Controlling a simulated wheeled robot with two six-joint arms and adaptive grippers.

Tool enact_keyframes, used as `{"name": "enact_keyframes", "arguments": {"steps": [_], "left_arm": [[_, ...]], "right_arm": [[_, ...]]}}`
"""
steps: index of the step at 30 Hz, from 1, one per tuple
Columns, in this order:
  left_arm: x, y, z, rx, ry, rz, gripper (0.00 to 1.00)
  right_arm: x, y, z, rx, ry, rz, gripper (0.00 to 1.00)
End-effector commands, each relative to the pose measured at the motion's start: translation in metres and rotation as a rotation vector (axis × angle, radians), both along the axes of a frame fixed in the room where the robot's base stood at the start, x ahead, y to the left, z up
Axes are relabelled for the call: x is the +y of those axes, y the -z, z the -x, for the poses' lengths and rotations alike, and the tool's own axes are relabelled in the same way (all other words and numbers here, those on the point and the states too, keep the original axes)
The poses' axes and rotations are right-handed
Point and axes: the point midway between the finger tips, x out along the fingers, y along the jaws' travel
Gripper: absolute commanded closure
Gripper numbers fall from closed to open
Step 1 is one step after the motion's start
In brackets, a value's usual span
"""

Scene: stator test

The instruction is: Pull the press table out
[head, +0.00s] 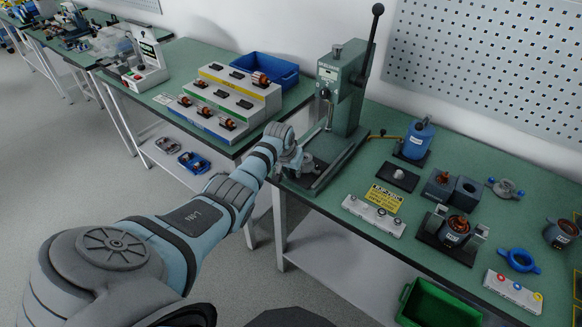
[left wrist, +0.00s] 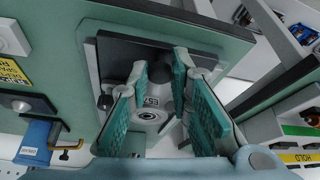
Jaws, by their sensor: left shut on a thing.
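The green arbor press (head: 345,100) with its long black lever stands at the left end of the near right bench. Its base with the press table (head: 328,172) points toward me, partly covered by my left gripper (head: 300,163). In the left wrist view, the teal-padded fingers of the left gripper (left wrist: 165,75) are closed around a dark part (left wrist: 155,57) at the front of the press table; the exact hold is partly hidden. A grey round part with a dark centre (left wrist: 149,115) shows between the fingers. My right gripper is not in view.
A stepped rack (head: 235,95) and blue bin (head: 265,70) stand on the left bench. Right of the press are a blue bottle (head: 417,140), a yellow sign (head: 384,198) and several fixtures. A green crate (head: 435,305) sits below. A gap separates the benches.

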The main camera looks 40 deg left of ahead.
Motion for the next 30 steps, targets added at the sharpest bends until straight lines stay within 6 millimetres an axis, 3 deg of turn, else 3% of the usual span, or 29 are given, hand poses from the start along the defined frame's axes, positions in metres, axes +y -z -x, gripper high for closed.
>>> {"name": "enact_keyframes", "arguments": {"steps": [3, 7, 8, 12, 23, 28, 30], "left_arm": [[0.003, 0.003, 0.003, 0.012, -0.002, -0.006, 1.0], [0.001, 0.004, 0.003, 0.013, 0.001, -0.005, 1.0], [0.0, 0.004, 0.002, 0.013, 0.001, -0.005, 0.8], [0.0, 0.003, 0.001, 0.011, 0.003, -0.005, 0.61], [0.0, -0.003, 0.002, 0.006, 0.003, -0.005, 0.61], [-0.002, -0.028, 0.013, 0.004, 0.004, -0.009, 0.61], [-0.003, -0.047, 0.02, 0.002, 0.003, -0.008, 0.61]], "right_arm": [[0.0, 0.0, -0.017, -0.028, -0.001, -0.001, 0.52], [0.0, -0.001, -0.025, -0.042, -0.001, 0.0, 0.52], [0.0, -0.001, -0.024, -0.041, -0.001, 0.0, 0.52], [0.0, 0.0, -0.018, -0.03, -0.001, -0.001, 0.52], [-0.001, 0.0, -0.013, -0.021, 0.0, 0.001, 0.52], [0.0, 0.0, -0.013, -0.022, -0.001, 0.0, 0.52], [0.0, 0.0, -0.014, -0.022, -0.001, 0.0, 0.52]]}}
